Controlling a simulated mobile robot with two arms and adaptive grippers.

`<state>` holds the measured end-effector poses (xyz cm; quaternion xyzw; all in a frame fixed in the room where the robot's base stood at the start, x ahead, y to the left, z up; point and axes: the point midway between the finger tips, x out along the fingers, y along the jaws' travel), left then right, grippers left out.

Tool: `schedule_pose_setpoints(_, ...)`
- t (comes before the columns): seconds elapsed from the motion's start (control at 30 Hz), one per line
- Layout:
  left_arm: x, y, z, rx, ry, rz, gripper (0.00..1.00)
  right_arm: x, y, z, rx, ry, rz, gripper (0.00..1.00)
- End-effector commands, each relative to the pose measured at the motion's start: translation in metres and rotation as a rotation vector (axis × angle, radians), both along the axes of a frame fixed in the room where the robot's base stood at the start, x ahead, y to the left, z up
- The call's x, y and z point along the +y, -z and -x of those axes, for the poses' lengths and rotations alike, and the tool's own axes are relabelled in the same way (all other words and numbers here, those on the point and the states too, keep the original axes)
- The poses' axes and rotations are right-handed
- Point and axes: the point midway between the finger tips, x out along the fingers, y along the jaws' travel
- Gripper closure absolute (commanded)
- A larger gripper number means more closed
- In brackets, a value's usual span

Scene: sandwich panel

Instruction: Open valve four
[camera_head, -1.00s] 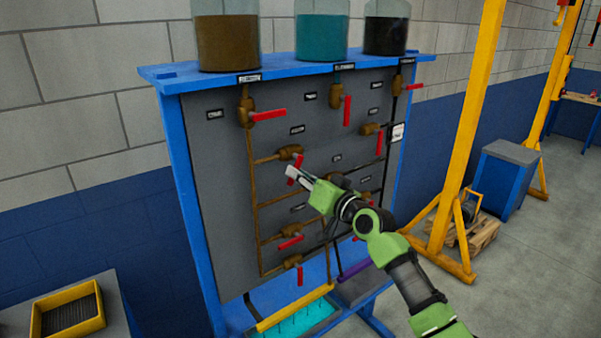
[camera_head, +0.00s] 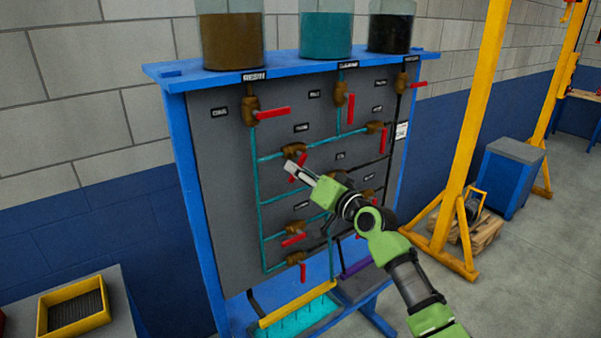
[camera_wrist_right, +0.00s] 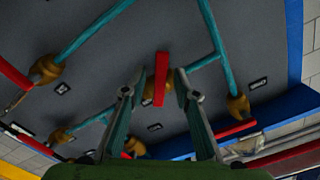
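The grey valve panel (camera_head: 225,200) in a blue frame carries several brass valves with red handles; their small labels are too small to read for a number. My right gripper (camera_head: 290,167) is at a valve (camera_head: 295,151) in the panel's middle left, whose red handle (camera_head: 303,174) hangs down. In the right wrist view the two fingers (camera_wrist_right: 158,95) are apart, with a red handle (camera_wrist_right: 161,65) and brass valve between them; I cannot tell if they touch it. Another valve (camera_head: 250,112) at upper left has its handle sideways. My left gripper is out of view.
Brown (camera_head: 232,40), teal (camera_head: 326,35) and black (camera_head: 389,33) tanks stand on top. A teal tray (camera_head: 300,315) lies below the panel. A yellow post (camera_head: 470,130) stands at the right. A yellow bin (camera_head: 75,310) sits at lower left.

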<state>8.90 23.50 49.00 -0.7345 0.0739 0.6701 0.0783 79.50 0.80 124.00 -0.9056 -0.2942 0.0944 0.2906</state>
Motion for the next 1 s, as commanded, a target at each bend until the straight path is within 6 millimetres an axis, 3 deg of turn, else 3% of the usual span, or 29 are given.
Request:
schedule_pose_setpoints(0.37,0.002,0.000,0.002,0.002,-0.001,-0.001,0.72,-0.005,0.001,0.006,-0.001,0.000,0.001,0.72)
schedule_pose_setpoints(1.0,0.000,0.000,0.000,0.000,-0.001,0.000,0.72,-0.067,0.001,0.090,0.000,0.001,0.001,0.72)
